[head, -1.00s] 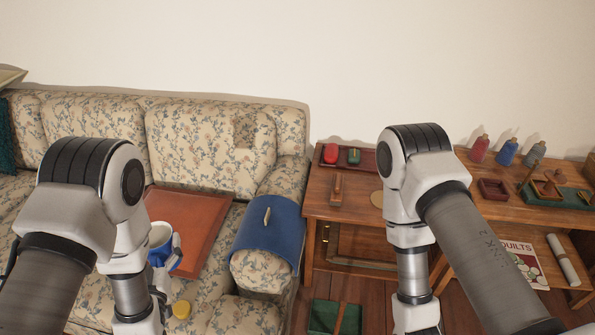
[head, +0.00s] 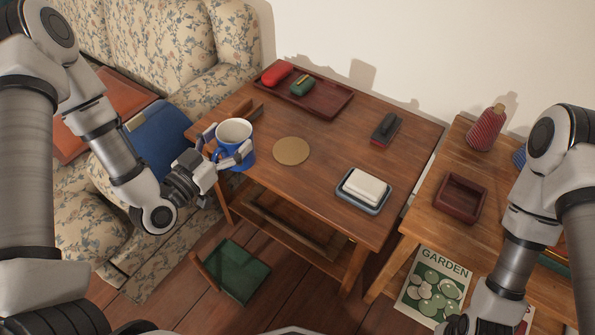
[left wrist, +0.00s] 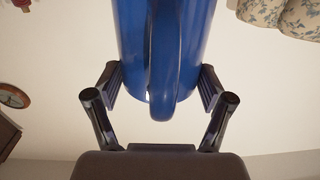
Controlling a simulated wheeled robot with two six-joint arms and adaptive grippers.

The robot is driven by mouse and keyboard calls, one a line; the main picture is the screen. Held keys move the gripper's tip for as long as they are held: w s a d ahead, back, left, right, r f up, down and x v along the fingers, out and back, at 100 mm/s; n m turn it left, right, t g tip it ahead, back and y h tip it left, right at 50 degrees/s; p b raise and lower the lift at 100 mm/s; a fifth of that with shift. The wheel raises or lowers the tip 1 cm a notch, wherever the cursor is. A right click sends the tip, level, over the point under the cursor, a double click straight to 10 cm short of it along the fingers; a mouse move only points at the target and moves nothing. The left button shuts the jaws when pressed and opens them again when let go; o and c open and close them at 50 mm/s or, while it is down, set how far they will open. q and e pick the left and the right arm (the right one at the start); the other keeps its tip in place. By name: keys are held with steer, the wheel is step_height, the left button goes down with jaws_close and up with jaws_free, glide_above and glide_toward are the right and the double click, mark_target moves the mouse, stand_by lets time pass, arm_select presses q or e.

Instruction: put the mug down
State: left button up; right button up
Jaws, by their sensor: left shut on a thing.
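The blue mug (head: 233,133) with a white inside is at the left edge of the brown wooden table (head: 330,130) in the head view, opening up. My left gripper (head: 229,153) is shut on it, with fingers on either side. In the left wrist view the mug's blue side and handle (left wrist: 165,60) fill the space between the fingers. I cannot tell whether the mug's base touches the table. A round tan coaster (head: 291,151) lies bare just right of the mug. My right arm is at the lower right; its gripper (head: 455,324) is mostly cut off.
A dark red tray (head: 325,102) with a red and a green item lies at the back. A black and red brush-like item (head: 386,129) and a butter dish (head: 363,190) are farther right. A small wooden piece (head: 237,110) is behind the mug. The table's middle is clear.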

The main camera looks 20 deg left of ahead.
arm_select(q)
steer(key=shift+s+a+f+h, duration=0.15)
steer(key=shift+s+f+h, duration=0.25)
steer(key=shift+s, duration=0.2)
steer(key=shift+s+r+b, duration=0.1)
steer(key=shift+r+b, duration=0.05)
steer(key=shift+b, duration=0.15)
steer(key=w+d+f+b, duration=0.1)
steer(key=w+d, duration=0.2)
steer(key=w, duration=0.1)
steer(key=w+d+f+b, duration=0.1)
steer(key=w+d+f, duration=0.1)
steer(key=w+d, duration=0.1)
steer(key=w+d+f+b, duration=0.1)
steer(key=w+d+b, duration=0.1)
steer(key=w, duration=0.3)
steer(key=shift+w+d+f, duration=0.3)
steer(key=shift+w+d, duration=0.1)
steer(key=shift+d, duration=0.15)
steer(key=shift+w+f, duration=0.1)
steer(key=shift+f, duration=0.3)
arm_select(e)
step_height(320, 180, down, 6)
steer(key=shift+s+a+f, duration=0.15)
steer(key=shift+f, duration=0.05)
